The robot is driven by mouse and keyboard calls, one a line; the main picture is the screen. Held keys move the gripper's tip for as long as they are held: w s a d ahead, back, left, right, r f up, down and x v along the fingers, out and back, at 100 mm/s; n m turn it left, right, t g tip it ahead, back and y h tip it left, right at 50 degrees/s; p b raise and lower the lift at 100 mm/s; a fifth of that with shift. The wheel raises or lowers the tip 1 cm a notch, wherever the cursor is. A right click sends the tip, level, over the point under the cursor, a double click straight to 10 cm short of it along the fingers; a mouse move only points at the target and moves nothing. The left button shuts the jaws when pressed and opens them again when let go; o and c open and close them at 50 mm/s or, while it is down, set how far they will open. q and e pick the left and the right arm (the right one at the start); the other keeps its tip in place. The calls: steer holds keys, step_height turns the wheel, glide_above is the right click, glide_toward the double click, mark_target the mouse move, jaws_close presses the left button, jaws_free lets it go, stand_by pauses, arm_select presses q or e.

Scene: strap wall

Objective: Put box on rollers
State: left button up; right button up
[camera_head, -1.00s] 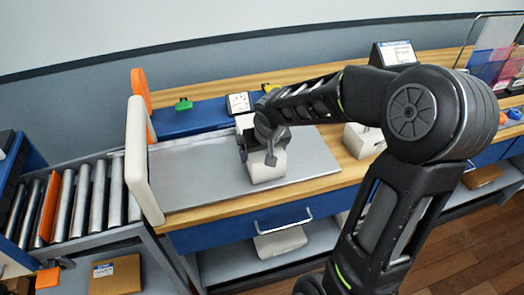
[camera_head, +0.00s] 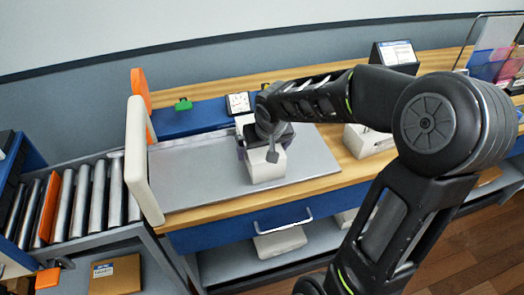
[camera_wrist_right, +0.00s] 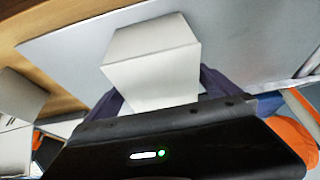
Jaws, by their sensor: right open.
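A white box (camera_head: 266,166) stands on the grey metal plate of the workbench (camera_head: 200,180) in the head view. My right gripper (camera_head: 262,146) is over the box from above and behind; its fingers are partly hidden by my wrist. In the right wrist view the box (camera_wrist_right: 155,62) lies in front of the gripper, between the dark fingers (camera_wrist_right: 160,92), and its near end is hidden by my gripper body. The gripper is open. The rollers (camera_head: 85,200) are a row of metal cylinders at the left. My left gripper does not show.
A white upright panel (camera_head: 140,160) with an orange piece (camera_head: 141,90) stands between the plate and the rollers. An orange bar (camera_head: 49,208) crosses the rollers. Another white box (camera_head: 368,140) stands right of the plate. The left part of the plate is clear.

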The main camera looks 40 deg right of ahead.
steer(key=v, duration=0.9)
steer(key=shift+s+a+r+b, duration=0.1)
steer(key=shift+r+b, duration=0.2)
steer(key=shift+r, duration=0.05)
steer(key=shift+f, duration=0.1)
